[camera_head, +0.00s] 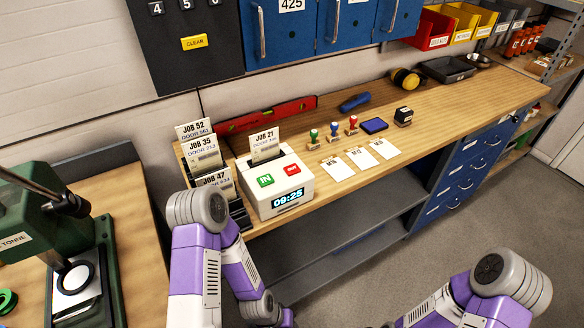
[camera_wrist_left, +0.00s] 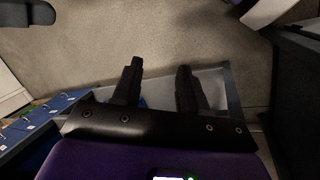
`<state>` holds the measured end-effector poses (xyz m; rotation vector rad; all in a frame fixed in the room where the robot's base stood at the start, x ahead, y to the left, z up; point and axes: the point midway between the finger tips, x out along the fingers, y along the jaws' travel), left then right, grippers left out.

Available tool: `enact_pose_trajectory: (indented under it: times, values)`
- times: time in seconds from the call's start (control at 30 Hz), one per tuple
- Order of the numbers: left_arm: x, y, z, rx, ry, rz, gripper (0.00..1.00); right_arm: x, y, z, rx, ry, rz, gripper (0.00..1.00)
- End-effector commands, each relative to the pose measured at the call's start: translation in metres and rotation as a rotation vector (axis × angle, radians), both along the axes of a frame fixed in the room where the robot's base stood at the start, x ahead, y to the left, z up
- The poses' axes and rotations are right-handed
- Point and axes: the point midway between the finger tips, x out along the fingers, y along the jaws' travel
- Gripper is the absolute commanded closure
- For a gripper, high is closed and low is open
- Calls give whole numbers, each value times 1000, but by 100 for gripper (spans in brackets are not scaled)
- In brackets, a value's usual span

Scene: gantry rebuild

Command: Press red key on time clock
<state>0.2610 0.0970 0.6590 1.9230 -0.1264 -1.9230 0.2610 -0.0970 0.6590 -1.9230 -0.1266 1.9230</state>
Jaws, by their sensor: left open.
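The time clock (camera_head: 274,200) is a white box on the wooden bench, with a lit display reading 09:25. Its red key (camera_head: 292,169) is on the top face at the right, beside the green IN key (camera_head: 265,180). A JOB 21 card (camera_head: 264,143) stands upright in the clock's back. In the left wrist view my left gripper (camera_wrist_left: 158,82) is open and empty, over grey shelf and floor, with no clock between its fingers. In the head view my left arm is in front of the clock's left side, and its fingers are hidden. My right gripper is outside the views.
A card rack (camera_head: 207,165) with job cards stands just left of the clock. Stamps (camera_head: 332,130), an ink pad (camera_head: 374,125) and white cards (camera_head: 361,158) lie to the right. A red level (camera_head: 268,115) lies behind. A green press (camera_head: 60,230) stands at left.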

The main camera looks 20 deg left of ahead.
Motion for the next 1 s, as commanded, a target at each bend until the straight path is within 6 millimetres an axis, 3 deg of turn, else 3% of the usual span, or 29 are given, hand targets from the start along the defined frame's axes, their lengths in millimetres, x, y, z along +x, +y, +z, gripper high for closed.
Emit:
enact_pose_trajectory:
  times: [0.17,0.47,1.0]
  values:
    - [0,0,0,0,0,0,57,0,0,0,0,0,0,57]
    - [0,0,0,0,0,0,100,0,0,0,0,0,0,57]
    - [0,0,0,0,0,0,100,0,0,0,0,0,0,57]
